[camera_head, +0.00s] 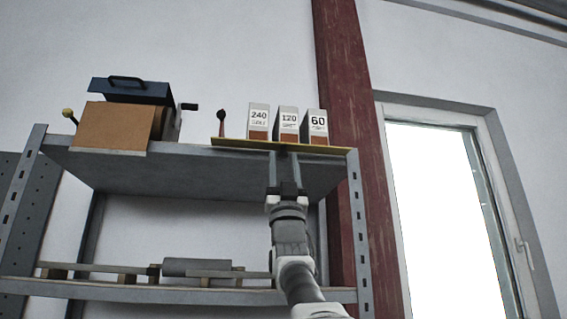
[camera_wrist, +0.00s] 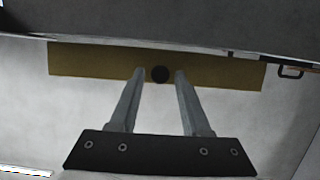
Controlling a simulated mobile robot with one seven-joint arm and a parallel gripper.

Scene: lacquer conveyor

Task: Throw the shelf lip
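The shelf lip (camera_head: 240,145) is a thin yellow strip along the right part of the upper shelf's front edge. In the wrist view the yellow lip (camera_wrist: 90,61) is a wide bar with a round black knob (camera_wrist: 160,74) at its middle. My gripper (camera_head: 283,156) reaches up from below to the lip. In the wrist view my gripper (camera_wrist: 159,73) has its fingers apart, one on each side of the knob, with small gaps showing. Whether the fingertips touch the lip cannot be told. The knob is hidden in the head view.
Boxes marked 240 (camera_head: 259,119), 120 (camera_head: 288,122) and 60 (camera_head: 317,124) stand behind the lip. A dark-knobbed lever (camera_head: 221,121) rises at its left end. The lower shelf (camera_head: 200,294) holds a grey roll (camera_head: 197,267).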

